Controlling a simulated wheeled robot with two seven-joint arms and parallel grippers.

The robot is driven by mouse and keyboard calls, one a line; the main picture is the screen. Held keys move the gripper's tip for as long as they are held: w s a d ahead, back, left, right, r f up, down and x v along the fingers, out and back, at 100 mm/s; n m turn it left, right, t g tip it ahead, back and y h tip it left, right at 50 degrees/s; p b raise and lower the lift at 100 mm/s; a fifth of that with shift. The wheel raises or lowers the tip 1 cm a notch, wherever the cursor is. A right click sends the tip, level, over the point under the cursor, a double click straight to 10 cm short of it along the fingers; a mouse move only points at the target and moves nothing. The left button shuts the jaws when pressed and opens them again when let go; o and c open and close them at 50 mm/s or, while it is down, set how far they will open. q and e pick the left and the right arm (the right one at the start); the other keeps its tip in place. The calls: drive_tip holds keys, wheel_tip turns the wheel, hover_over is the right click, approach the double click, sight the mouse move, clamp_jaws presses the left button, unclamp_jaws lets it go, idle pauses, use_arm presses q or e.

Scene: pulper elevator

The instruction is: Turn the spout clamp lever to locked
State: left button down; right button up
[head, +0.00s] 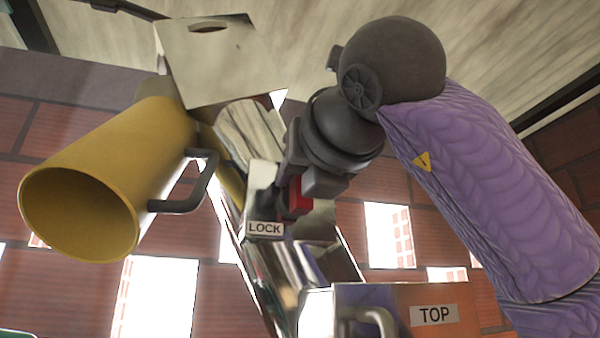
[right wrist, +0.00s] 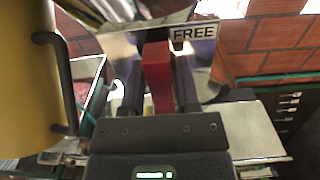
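The spout clamp lever is red and shows as a short piece (head: 300,193) in the head view, just above and right of the LOCK plate (head: 265,229). In the right wrist view the red lever (right wrist: 158,78) stands between the two dark fingers, beside the FREE plate (right wrist: 194,33). My right gripper (head: 312,190) comes in from the upper right and is shut on the lever, with a finger on each side of it (right wrist: 160,85). The lever's pivot is hidden. My left gripper is not in view.
A yellow spout (head: 160,150) with a dark handle (head: 195,190) is close on the left. A metal hopper (head: 220,58) is above. An orange-brown box with a TOP plate (head: 433,315) is below right. Brick walls with bright windows are behind.

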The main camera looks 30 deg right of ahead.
sight(275, 201)
clamp_jaws()
drive_tip(key=shift+f+n, duration=0.1)
drive_tip(key=shift+n, duration=0.3)
drive_tip(key=n, duration=0.3)
drive_tip(key=shift+w+a, duration=0.15)
drive_tip(key=shift+a, duration=0.15)
drive_tip(key=n, duration=0.3)
drive_tip(key=n+p, duration=0.1)
drive_tip(key=n, duration=0.2)
drive_tip(key=a+f+n, duration=0.1)
drive_tip(key=n, duration=0.2)
drive_tip(key=shift+w+a+f, duration=0.1)
drive_tip(key=shift+w, duration=0.05)
drive_tip(key=n, duration=0.2)
drive_tip(key=n+p, duration=0.1)
drive_tip(key=n, duration=0.2)
drive_tip(key=shift+a+f, duration=0.15)
drive_tip(key=shift+f, duration=0.25)
